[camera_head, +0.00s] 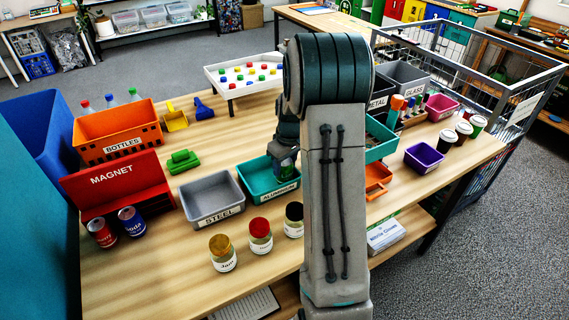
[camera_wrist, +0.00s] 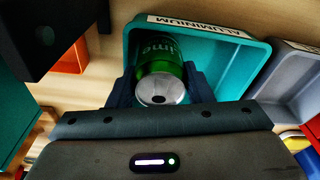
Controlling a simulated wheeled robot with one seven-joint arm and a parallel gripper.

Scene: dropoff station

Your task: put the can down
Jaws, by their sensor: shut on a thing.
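A green can (camera_wrist: 161,70) with a silver end is between the fingers of my gripper (camera_wrist: 155,92) in the wrist view. The gripper is shut on it. The can is over or inside the teal bin labelled ALUMINIUM (camera_wrist: 229,70), near one side of it; I cannot tell whether it touches the bin floor. In the head view the teal bin (camera_head: 262,195) stands on the table, and my gripper (camera_head: 284,172) is at its right part. The can is mostly hidden there by my arm.
The grey STEEL bin (camera_head: 211,203) stands left of the teal bin. Several jars, including a red-lidded one (camera_head: 260,236), stand in front. Behind is a green block (camera_head: 184,161). The red MAGNET box (camera_head: 118,186) and two soda cans (camera_head: 131,221) are at the left.

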